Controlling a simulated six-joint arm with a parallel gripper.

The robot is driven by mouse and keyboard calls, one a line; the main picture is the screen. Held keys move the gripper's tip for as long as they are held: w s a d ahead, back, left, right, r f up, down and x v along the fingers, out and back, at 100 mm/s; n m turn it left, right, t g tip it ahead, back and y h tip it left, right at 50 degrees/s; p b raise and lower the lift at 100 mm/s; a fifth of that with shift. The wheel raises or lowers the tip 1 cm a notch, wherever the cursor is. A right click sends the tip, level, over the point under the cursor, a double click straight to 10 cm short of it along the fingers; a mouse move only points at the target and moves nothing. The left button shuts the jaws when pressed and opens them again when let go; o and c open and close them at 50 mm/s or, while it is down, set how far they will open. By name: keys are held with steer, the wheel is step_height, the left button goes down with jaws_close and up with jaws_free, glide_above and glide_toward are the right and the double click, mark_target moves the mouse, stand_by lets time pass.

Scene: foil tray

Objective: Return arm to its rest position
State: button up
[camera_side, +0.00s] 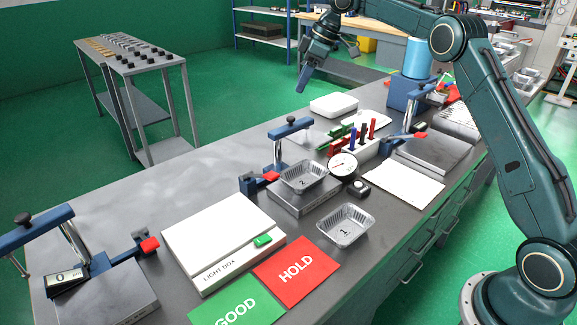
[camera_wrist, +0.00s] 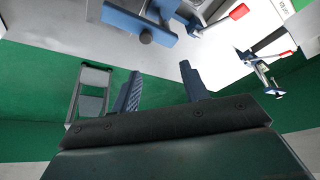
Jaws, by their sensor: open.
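My gripper (camera_side: 303,84) is raised in the air at the top middle of the side view, above the far edge of the workbench. Its fingers point down and slightly left. In the wrist view its two fingers (camera_wrist: 161,85) stand apart with nothing between them, so it is open and empty. My arm reaches across from the right side of the side view. The gripper touches nothing that I can see.
One foil tray (camera_side: 304,175) sits on a metal block on the workbench (camera_side: 120,202); another foil tray (camera_side: 345,227) lies nearby. The light box (camera_side: 215,238), red HOLD card (camera_side: 297,272) and green GOOD card (camera_side: 238,304) lie in front. Clamps and a dial gauge (camera_side: 343,166) stand around.

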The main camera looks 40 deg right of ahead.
steer(key=s+a+r+m, duration=0.1)
steer(key=s+a+r, duration=0.25)
steer(key=s, duration=0.35)
steer(key=s+a+r+m+t, duration=0.1)
steer(key=s+a+r+m, duration=0.1)
steer(key=s+a+r, duration=0.3)
steer(key=s+a+r+m, duration=0.1)
steer(key=s+r, duration=0.1)
steer(key=s, duration=0.6)
steer(key=s+f+m+h, duration=0.1)
steer(key=s+f, duration=0.2)
steer(key=s, duration=0.4)
steer(key=s+d+f+m+h, duration=0.1)
steer(key=s+f, duration=0.3)
steer(key=s, duration=0.4)
steer(key=s+d+f+m+t+h, duration=0.1)
steer(key=s+f+m, duration=0.1)
steer(key=s, duration=0.5)
steer(key=shift+s+f, duration=0.35)
steer(key=shift+f, duration=0.45)
